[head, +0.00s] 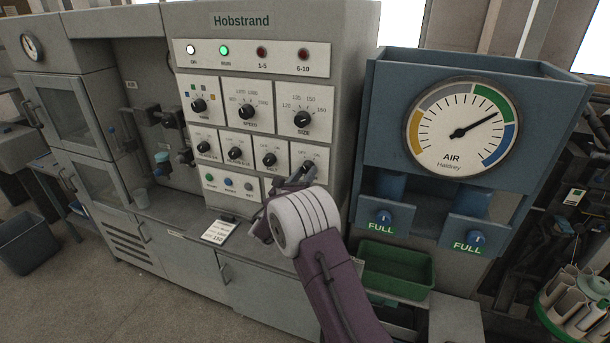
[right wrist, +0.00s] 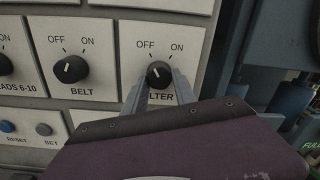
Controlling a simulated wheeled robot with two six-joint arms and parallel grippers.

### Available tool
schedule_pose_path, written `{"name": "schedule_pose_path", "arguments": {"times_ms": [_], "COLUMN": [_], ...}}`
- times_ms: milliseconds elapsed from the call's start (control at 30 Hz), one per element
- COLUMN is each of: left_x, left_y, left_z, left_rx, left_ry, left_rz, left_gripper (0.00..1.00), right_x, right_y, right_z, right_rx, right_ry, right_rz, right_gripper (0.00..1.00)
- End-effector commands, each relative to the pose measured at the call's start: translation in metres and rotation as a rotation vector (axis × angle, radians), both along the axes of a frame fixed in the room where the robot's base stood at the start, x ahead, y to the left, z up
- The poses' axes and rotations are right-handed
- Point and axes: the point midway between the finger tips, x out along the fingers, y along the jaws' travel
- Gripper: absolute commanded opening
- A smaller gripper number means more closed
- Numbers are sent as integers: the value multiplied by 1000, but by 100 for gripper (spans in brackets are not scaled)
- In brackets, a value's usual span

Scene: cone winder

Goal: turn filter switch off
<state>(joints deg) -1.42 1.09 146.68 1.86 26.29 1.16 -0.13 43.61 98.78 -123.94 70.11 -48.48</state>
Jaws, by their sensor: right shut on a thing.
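The filter switch is a round black knob (right wrist: 158,73) on a pale plate with OFF at upper left and ON at upper right. Its label is partly covered and reads "LTER". A small pale mark on the knob seems to lean to the upper left, toward OFF, but it is too small to be sure. My right gripper (right wrist: 160,84) is shut on this knob, one finger on each side. In the head view my right gripper (head: 305,172) reaches the lower right of the Hobstrand panel and mostly hides the knob. My left gripper is not in view.
Push buttons (head: 228,182) sit below the knobs. A blue cabinet with an air gauge (head: 461,126) stands close on the right, above a green bin (head: 396,268). A tag (head: 218,232) lies on the ledge.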

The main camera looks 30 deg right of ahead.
Motion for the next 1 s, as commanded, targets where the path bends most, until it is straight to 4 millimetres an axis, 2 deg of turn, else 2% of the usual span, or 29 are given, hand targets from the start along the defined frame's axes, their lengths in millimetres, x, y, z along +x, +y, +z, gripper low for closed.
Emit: {"name": "schedule_pose_path", "arguments": {"times_ms": [33,333,367,400,433,767,1000], "left_x": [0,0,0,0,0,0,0], "left_y": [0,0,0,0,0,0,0], "left_z": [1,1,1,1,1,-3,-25], "left_rx": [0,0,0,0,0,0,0], "left_ry": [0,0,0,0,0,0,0], "left_rz": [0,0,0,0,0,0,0], "left_gripper": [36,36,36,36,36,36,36], "right_x": [1,1,1,1,1,-2,-32], "right_y": [0,0,0,0,0,4,44], "right_z": [8,9,9,8,7,2,-4], "right_rx": [-10,-11,-11,-10,-10,-4,-5], "right_ry": [-14,-15,-15,-14,-13,-6,-8], "right_rz": [0,1,1,0,1,1,5], "right_gripper": [0,0,41,52,55,55,55]}}
